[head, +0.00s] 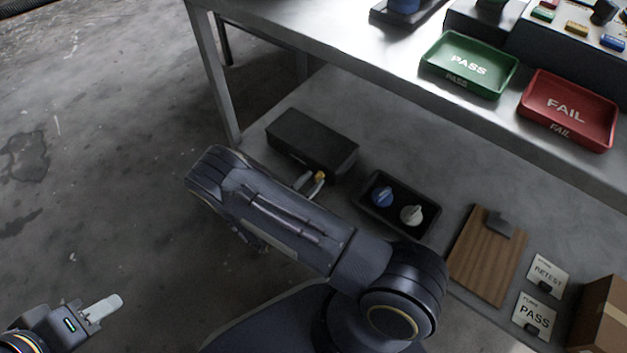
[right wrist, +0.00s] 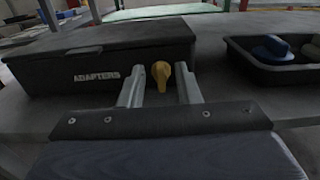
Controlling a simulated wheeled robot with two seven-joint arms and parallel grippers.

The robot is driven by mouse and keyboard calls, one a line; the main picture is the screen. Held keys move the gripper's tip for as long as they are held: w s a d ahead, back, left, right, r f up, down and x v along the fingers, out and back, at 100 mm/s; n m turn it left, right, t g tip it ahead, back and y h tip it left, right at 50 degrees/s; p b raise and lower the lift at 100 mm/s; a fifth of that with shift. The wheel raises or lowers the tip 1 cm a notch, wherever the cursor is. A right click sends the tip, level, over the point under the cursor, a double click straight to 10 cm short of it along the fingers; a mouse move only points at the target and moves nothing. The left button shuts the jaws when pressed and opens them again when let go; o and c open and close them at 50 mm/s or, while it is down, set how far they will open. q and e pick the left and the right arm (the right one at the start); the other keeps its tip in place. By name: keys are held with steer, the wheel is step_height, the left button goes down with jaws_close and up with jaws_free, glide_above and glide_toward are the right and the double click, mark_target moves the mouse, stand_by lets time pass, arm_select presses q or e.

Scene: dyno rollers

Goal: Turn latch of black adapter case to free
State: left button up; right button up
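The black adapter case (head: 312,138) sits on the lower shelf with its lid shut. In the right wrist view the case (right wrist: 60,80) shows the word ADAPTERS on its front. A yellow latch knob (right wrist: 161,75) is at the right of the case's front, its narrow end pointing down. My right gripper (right wrist: 160,88) is open, with one finger on each side of the latch and visible gaps to it. In the head view the right gripper (head: 311,183) is partly hidden by my arm. My left gripper (head: 108,306) is at the lower left, away from the shelf; its finger gap is unclear.
A black tray (head: 364,208) with a blue knob (head: 382,196) and a white knob (head: 411,214) is right of the case. A clipboard (head: 487,255), label cards and a cardboard box (head: 603,318) lie further right. Green PASS (head: 468,63) and red FAIL (head: 567,108) trays are on the upper table.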

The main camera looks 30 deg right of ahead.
steer(key=shift+w+d, duration=0.25)
steer(key=shift+d, duration=0.4)
jaws_close()
